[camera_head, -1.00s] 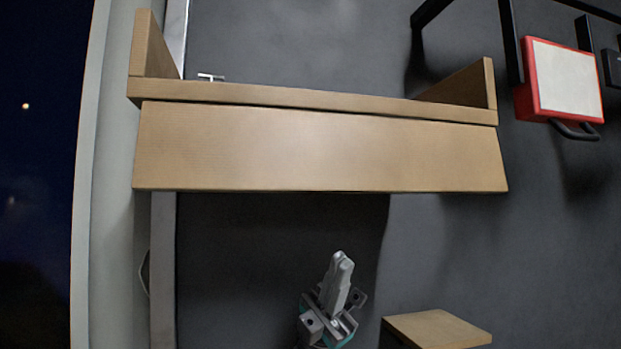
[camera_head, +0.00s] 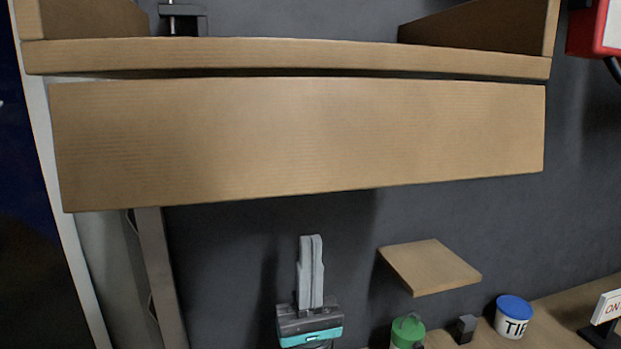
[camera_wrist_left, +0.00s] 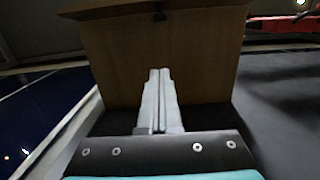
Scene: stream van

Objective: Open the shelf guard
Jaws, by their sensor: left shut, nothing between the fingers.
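The shelf guard (camera_head: 300,135) is a long wooden board hanging just below the front edge of the wooden shelf (camera_head: 290,57). Its lower edge slants slightly up to the right. My left gripper (camera_head: 311,240) is shut and empty, pointing up below the guard's lower edge, with a gap between them in the head view. In the left wrist view the shut fingers (camera_wrist_left: 160,75) point at the guard's wooden face (camera_wrist_left: 160,45), and whether they touch it cannot be told. My right gripper is not in view.
A small wooden ledge (camera_head: 430,267) sticks out of the wall right of my left gripper. A dark clamp-like item (camera_head: 182,18) stands on the shelf at left.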

